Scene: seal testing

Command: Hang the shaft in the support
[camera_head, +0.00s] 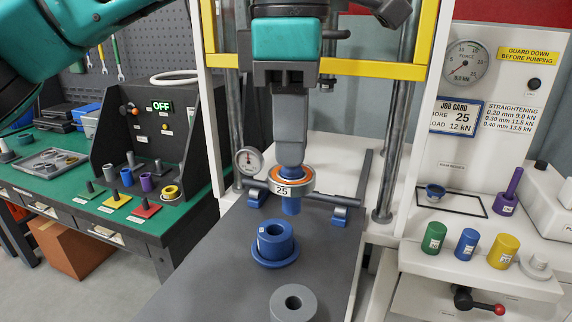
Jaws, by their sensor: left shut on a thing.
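My left gripper (290,158) points straight down over the press bed and is shut on the shaft. The shaft's upper part is hidden by the fingers. A pale ring marked 25 (282,190) with an orange face sits around the shaft, and a blue lower end of the shaft (291,206) shows beneath it. A blue flanged sleeve with a central hole (272,252), which looks like the support, stands upright on the bed in front of and below the shaft. The shaft is apart from it. My right gripper is not in view.
Coloured cylinders (466,244) stand on the right shelf; a green bench (120,225) is left.

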